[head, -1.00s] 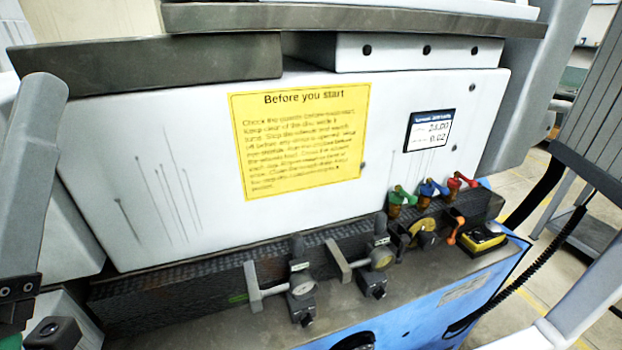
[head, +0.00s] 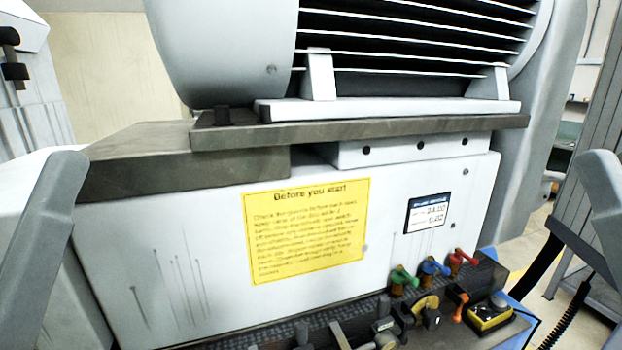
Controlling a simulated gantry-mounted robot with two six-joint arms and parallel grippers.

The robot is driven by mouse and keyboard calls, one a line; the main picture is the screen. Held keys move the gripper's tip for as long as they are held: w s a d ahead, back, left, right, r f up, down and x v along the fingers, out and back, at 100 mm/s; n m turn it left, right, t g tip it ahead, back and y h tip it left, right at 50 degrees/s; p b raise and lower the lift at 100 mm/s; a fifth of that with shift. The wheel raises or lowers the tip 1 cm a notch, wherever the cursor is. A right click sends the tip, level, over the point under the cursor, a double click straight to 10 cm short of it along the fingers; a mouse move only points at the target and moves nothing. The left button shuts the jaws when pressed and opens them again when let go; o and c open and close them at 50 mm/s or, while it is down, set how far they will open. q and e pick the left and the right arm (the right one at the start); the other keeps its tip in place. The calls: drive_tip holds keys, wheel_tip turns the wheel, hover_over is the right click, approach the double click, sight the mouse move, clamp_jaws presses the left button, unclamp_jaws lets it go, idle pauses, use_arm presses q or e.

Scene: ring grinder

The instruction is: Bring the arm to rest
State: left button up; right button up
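In the head view one grey arm link of mine (head: 40,250) rises at the left edge and another (head: 603,205) at the right edge. Neither gripper shows in the picture; both are out of frame. I cannot see whether they hold anything. No part of either arm touches the machine in this view.
The ring grinder's white body (head: 130,255) fills the middle, with a yellow notice (head: 306,230) and a small display (head: 428,213). Green (head: 402,275), blue (head: 434,266) and red (head: 462,257) valve handles and a yellow switch box (head: 490,315) stand at lower right.

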use_arm(q)
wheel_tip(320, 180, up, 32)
drive_tip(key=p, duration=2.8)
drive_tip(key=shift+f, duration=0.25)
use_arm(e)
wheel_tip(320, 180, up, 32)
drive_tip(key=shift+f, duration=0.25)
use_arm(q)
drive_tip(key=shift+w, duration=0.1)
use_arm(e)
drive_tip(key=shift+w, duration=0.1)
use_arm(q)
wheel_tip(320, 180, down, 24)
drive_tip(key=b, duration=2.3)
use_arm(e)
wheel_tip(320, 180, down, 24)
